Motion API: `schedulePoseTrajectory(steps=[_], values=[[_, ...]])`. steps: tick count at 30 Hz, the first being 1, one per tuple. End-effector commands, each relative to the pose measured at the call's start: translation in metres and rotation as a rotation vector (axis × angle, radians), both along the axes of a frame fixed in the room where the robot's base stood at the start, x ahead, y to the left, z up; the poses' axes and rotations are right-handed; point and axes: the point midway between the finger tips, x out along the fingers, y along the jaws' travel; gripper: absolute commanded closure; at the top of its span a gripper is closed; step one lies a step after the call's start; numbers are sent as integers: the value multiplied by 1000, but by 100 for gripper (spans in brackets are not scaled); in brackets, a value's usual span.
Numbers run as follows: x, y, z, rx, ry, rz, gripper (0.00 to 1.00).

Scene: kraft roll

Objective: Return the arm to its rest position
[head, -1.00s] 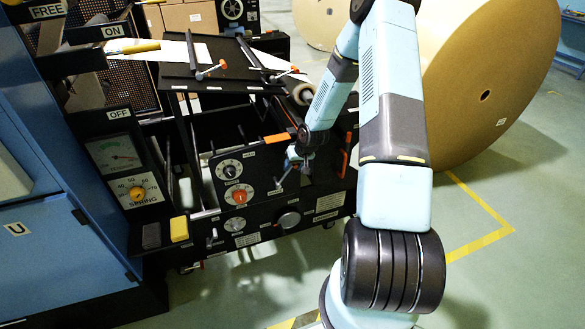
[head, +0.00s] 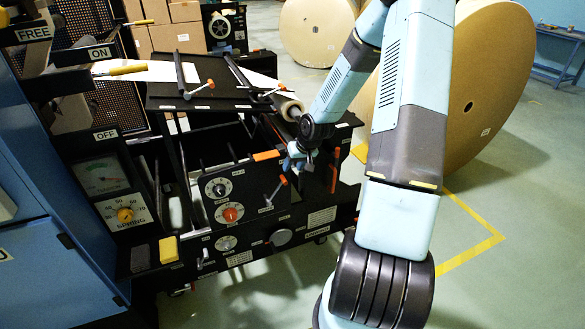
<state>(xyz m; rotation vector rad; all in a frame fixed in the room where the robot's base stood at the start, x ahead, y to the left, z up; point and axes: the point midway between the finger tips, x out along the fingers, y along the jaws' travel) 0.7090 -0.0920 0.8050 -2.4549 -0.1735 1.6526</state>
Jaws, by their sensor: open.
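My pale blue and dark grey arm (head: 405,130) reaches up from the lower right and bends down toward the black machine. My gripper (head: 302,168) is small in the head view, open, with nothing seen between its fingers. It hangs by the right part of the machine's front, right of and above a small lever with a red tip (head: 275,192). I cannot tell whether it touches anything there. The upper bend of the arm is cut off by the top edge.
The black machine (head: 262,218) carries dials, levers and a roller (head: 287,106). A blue cabinet (head: 50,265) with a spring gauge stands left. A large kraft roll (head: 490,70) stands behind my arm, another (head: 318,30) farther back. Green floor (head: 505,270) is clear at right.

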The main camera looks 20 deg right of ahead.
Motion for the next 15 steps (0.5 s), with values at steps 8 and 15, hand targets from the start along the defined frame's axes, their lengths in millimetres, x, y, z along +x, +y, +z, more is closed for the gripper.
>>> schedulePoseTrajectory(steps=[8, 15], values=[[0, 0, 0, 0, 0, 0, 55], [-1, 1, 4, -10, 1, 4, 55]])
